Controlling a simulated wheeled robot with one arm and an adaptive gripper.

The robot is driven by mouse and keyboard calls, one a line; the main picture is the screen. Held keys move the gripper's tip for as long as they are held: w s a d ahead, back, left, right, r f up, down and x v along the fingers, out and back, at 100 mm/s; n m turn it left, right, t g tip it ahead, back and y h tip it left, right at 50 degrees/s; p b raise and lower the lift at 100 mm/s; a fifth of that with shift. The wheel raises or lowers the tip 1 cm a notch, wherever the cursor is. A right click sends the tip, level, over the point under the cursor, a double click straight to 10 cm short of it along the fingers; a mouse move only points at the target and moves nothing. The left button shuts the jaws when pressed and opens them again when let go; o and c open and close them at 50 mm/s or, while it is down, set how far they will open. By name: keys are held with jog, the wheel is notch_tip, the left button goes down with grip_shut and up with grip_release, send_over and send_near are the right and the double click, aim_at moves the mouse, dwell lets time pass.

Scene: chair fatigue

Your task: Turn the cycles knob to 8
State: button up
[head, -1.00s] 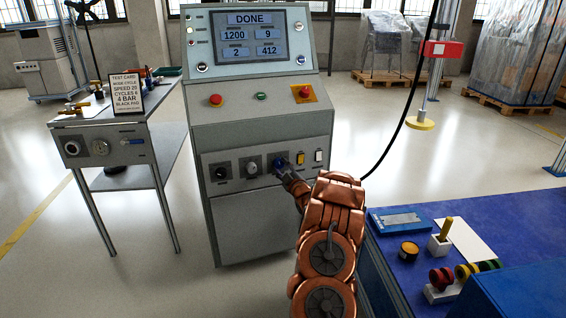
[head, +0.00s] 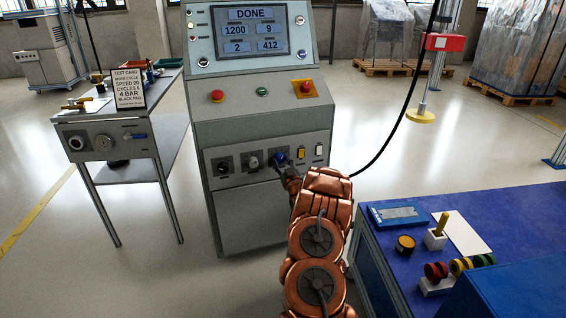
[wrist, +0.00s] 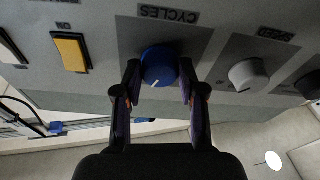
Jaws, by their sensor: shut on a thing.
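The blue cycles knob (head: 277,157) is on the console's lower panel, right of the grey speed knob (head: 252,162). In the wrist view, which is upside down, the cycles knob (wrist: 159,63) sits under its CYCLES label. Its white pointer line slants toward the picture's lower left. My gripper (wrist: 160,70) has one finger on each side of the knob and is shut on it. In the head view my gripper (head: 284,170) partly covers the knob. The console display (head: 251,33) reads DONE, 1200, 9, 2 and 412; its small labels are unreadable.
A yellow button (head: 302,153) and a white button (head: 319,150) are right of the knob. A test card (head: 128,89) stands on the left bench. A blue-topped table (head: 520,215) with several small items is at right. A black cable hangs right of the console.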

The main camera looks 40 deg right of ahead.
jog(key=shift+r, duration=0.15)
jog(key=o, duration=1.2)
jog(key=shift+c, duration=0.2)
jog(key=shift+s+a+f, duration=0.15)
jog(key=shift+s+f, duration=0.05)
jog(key=shift+s, duration=0.35)
jog(key=v, duration=1)
jog(key=shift+s+a, duration=0.3)
jog(key=shift+f, duration=0.1)
